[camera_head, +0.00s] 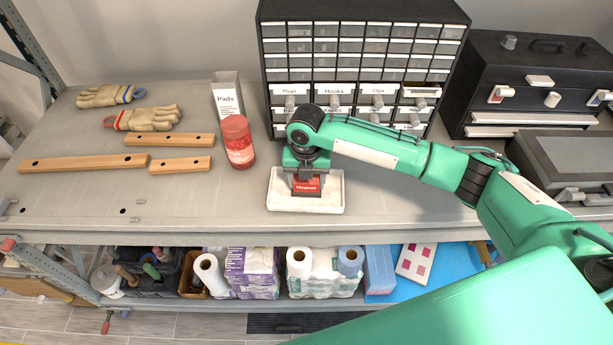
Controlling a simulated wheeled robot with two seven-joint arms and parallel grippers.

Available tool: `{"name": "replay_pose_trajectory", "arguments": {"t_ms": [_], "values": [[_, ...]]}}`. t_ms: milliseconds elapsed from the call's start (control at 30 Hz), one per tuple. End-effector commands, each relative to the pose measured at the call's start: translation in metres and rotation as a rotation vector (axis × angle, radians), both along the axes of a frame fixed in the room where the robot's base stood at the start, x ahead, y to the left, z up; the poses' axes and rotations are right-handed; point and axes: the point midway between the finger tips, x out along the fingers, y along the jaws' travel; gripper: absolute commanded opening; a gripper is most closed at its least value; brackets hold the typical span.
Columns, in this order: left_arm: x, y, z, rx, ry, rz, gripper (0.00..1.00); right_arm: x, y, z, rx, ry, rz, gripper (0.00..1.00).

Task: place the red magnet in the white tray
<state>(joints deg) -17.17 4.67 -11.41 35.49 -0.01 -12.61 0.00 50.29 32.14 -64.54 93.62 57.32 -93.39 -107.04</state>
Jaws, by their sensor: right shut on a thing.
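The red magnet (306,188), with a white label band, is between the fingers of my right gripper (306,181). The gripper points down and is shut on it. The magnet shows over the inside of the white tray (281,205), a shallow rectangular tray near the front edge of the grey shelf top. Whether the magnet touches the tray floor I cannot tell. The gripper and wrist hide the back middle of the tray. My left gripper does not show.
A red canister (238,143) stands left of the tray. A black drawer cabinet (362,20) stands close behind, and a black toolbox (530,75) is at the right. Wooden bars (85,163) and gloves (143,118) lie at the left. The front left of the shelf is mostly clear.

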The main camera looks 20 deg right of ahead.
Motion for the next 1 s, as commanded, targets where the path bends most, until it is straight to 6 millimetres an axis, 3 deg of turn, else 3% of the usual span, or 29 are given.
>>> {"name": "replay_pose_trajectory", "arguments": {"t_ms": [300, 333, 433, 800, 1000], "values": [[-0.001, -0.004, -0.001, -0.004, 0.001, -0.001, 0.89, 0.000, 0.000, -0.003, 0.001, 0.000, 0.000, 0.40], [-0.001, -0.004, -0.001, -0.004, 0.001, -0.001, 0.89, 0.000, 0.000, -0.003, 0.001, 0.000, 0.000, 0.65], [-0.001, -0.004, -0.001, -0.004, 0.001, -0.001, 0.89, 0.000, 0.000, -0.003, 0.001, 0.000, 0.000, 0.83], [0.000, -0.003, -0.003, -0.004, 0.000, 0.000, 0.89, 0.001, 0.000, 0.003, 0.001, -0.003, 0.000, 0.83], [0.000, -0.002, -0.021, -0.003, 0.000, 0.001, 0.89, 0.001, 0.001, 0.034, 0.003, -0.005, 0.001, 0.83]]}}
